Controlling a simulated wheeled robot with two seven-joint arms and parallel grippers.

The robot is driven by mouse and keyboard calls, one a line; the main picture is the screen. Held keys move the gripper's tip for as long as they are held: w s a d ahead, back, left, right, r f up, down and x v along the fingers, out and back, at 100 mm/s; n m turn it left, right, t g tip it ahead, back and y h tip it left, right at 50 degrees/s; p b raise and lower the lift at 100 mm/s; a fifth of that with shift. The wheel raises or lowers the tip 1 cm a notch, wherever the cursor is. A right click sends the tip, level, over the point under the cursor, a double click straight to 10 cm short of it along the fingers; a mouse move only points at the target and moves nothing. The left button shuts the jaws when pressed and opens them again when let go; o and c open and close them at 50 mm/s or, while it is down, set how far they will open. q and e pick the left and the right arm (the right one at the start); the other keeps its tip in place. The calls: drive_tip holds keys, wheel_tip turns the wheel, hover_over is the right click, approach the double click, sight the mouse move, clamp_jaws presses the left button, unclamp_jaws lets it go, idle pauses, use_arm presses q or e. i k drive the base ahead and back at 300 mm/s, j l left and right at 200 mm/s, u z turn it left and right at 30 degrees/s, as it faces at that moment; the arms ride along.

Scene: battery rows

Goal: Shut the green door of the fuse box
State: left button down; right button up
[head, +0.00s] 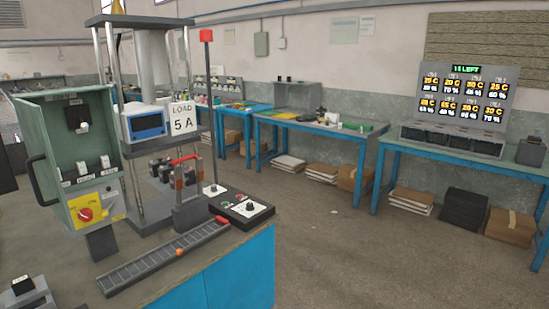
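The fuse box (82,160) stands at the left of the head view on the near bench. Its front is open, showing a black switch, small white-topped parts and a yellow panel with a red rotary knob (86,214). A green panel (40,150) with a black handle (41,180) stands at the box's left side and appears to be the door, swung open. Its hinge cannot be made out clearly. Neither of my grippers is in view.
A metal press-like frame with a "LOAD 5 A" sign (181,119) stands right of the box. A dark rail (160,257) lies in front on the bench (240,273), beside a black control box (243,209). A small black-topped block (22,287) sits at lower left.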

sight(31, 118)
drive_tip(key=u, duration=1.35)
